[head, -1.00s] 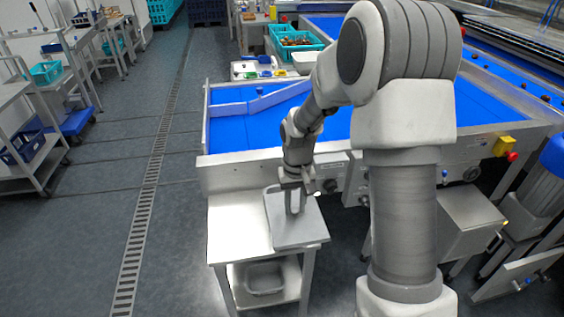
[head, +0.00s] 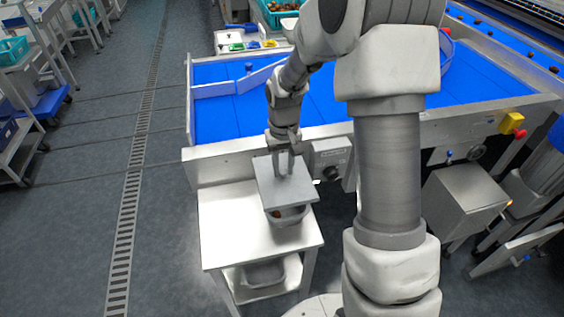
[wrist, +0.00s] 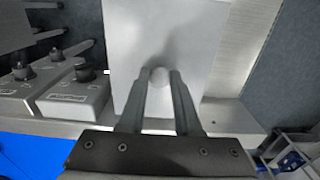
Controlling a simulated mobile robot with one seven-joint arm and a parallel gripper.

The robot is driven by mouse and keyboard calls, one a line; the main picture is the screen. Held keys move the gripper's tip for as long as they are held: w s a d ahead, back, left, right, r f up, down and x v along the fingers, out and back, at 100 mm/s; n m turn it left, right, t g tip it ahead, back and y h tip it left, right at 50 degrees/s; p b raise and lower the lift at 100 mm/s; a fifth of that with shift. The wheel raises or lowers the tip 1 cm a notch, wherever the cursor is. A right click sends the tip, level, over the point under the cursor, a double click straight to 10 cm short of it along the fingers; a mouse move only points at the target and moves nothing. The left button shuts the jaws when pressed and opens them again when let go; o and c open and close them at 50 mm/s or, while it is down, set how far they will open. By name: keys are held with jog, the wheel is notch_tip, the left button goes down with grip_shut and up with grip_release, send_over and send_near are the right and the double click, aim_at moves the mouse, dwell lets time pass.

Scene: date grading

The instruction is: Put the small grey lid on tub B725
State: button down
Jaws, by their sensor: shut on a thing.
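The grey lid (head: 290,193) is a flat square plate with a knob (wrist: 160,73) in its middle. My gripper (head: 286,170) is shut on that knob; in the wrist view both fingers (wrist: 159,78) stand on either side of it. The lid is above a small grey tub (head: 290,217) on a white side table (head: 225,232). The tub's front wall and a bit of brown content show below the lid's front edge, with the rest hidden. The lid seems apart from the rim. I cannot read any label on the tub.
Another grey tub (head: 262,274) stands on the table's lower shelf. The blue sorting table's metal side (head: 225,155) and a grey control box (head: 331,160) are close behind the lid. The side table's left and front top are clear.

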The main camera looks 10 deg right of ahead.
aim_at(283, 183)
jog(key=shift+f+b, duration=2.25)
jog(key=shift+f, duration=0.95)
jog(key=shift+f+b, duration=0.55)
jog(key=shift+f, duration=0.2)
jog(key=shift+c, duration=0.6)
grip_release()
jog(key=shift+r, duration=0.1)
jog(key=shift+r+p, duration=2.55)
jog(key=shift+r, duration=0.8)
jog(key=shift+s+r, duration=0.1)
